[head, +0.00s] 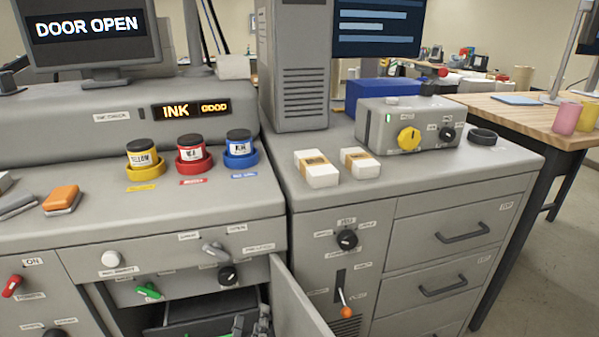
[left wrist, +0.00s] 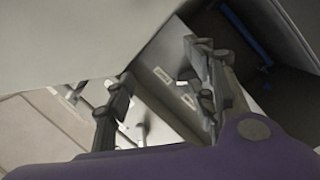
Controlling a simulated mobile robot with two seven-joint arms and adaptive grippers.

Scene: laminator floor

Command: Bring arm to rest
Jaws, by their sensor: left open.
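My left gripper (head: 252,321) shows at the bottom edge of the head view, in front of the open compartment and beside its open door (head: 298,305). Its two fingers stand apart with nothing between them. In the left wrist view my left gripper (left wrist: 160,90) also has its fingers spread and empty, with pale panels and a dark opening around them. Most of the left arm is out of the head view. My right gripper is in neither view.
The cabinet compartment (head: 210,303) is dark inside. Ink jars (head: 191,153) stand on the machine top under a screen reading DOOR OPEN (head: 90,27). A lever with an orange knob (head: 346,311) is right of the door. Open floor (head: 560,240) lies at the right.

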